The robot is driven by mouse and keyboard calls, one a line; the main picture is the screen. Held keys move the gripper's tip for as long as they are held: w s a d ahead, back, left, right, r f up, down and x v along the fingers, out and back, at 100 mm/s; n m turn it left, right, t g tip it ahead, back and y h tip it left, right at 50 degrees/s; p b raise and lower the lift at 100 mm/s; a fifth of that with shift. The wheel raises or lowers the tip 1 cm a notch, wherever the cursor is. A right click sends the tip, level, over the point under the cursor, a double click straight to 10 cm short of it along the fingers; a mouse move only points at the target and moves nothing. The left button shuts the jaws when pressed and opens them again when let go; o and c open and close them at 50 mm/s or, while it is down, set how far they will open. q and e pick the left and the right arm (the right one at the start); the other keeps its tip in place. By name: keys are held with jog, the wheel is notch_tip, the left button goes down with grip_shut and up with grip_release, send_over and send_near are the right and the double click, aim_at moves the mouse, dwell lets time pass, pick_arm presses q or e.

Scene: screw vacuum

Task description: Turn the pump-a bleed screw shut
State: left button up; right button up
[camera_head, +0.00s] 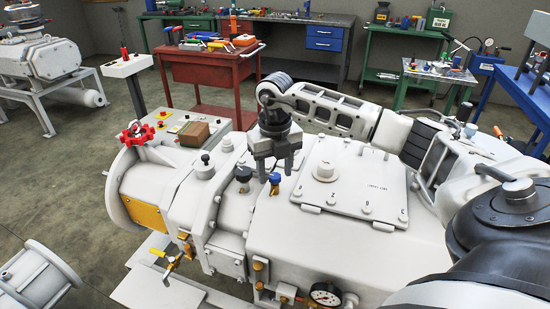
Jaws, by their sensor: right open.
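The pump (335,235) is a large white casing that fills the middle of the head view. My right gripper (275,172) points down over its top, open, with nothing seen between its fingers. A black knob (243,174) stands just left of the gripper, and a dark-topped fitting (205,160) stands farther left. I cannot tell which fitting is the pump-a bleed screw. My left gripper is not in view.
A raised hatch plate (345,185) lies right of the gripper. A red handwheel (137,133) and a brown box (194,134) are at the left. A yellow-handled valve (175,262) and a gauge (325,293) sit on the near side. A red tool cart (205,72) stands behind.

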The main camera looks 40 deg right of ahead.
aim_at(275, 176)
notch_tip(275, 176, up, 16)
jog(key=shift+p, duration=0.3)
dwell(0.5)
